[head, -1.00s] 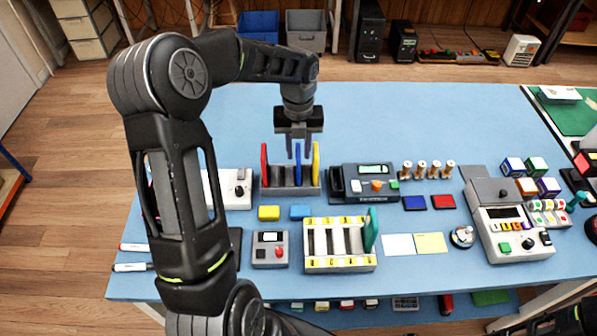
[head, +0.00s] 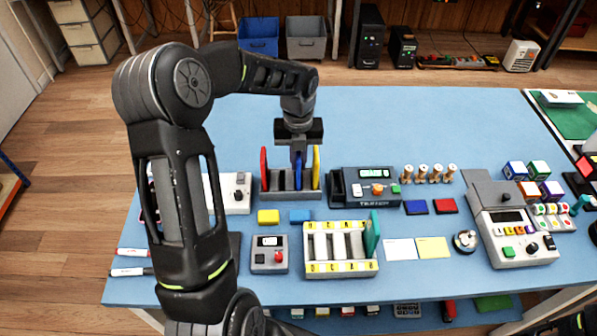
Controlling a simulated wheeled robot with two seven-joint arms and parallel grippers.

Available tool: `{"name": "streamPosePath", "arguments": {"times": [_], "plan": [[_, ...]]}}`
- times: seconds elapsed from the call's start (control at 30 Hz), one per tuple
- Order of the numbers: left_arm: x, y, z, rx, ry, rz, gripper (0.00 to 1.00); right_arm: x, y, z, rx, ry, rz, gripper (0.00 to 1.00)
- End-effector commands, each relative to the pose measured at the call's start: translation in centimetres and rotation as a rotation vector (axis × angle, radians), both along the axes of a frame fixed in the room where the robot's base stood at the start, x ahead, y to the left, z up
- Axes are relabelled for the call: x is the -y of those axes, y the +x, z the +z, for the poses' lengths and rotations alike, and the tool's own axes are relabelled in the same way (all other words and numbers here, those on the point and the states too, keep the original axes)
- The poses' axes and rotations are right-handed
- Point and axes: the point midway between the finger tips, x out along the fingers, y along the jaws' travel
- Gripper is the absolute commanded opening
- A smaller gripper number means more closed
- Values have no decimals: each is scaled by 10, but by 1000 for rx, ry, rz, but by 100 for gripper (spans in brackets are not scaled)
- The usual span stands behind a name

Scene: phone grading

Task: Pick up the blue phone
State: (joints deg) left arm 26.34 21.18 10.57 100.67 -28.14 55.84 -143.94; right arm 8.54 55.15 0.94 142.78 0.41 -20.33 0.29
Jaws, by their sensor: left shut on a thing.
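The blue phone (head: 298,176) stands upright in a slot of the grey rack (head: 291,195), between a red phone (head: 264,170) on the left and a yellow phone (head: 316,167) on the right. My left gripper (head: 298,158) points down over the rack and is shut on the top of the blue phone. Its fingers hide the phone's upper edge. The phone's lower end is still inside the rack. My right gripper does not show clearly.
In front stands a grading rack (head: 340,269) with yellow labels and a green phone (head: 374,235) in its right slot. A tester box (head: 365,188) is right of the phone rack. The table behind the rack (head: 400,120) is clear.

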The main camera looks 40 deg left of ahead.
Motion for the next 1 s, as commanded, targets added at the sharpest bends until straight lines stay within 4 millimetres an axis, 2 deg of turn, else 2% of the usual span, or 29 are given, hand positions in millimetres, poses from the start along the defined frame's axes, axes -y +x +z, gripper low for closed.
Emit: {"name": "streamPosePath", "arguments": {"times": [0.33,0.7,1.0], "plan": [[0,0,1,1,1,0,0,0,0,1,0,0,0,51],[0,0,22,1,1,0,0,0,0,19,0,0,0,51],[0,0,23,0,0,0,0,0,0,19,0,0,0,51]]}}
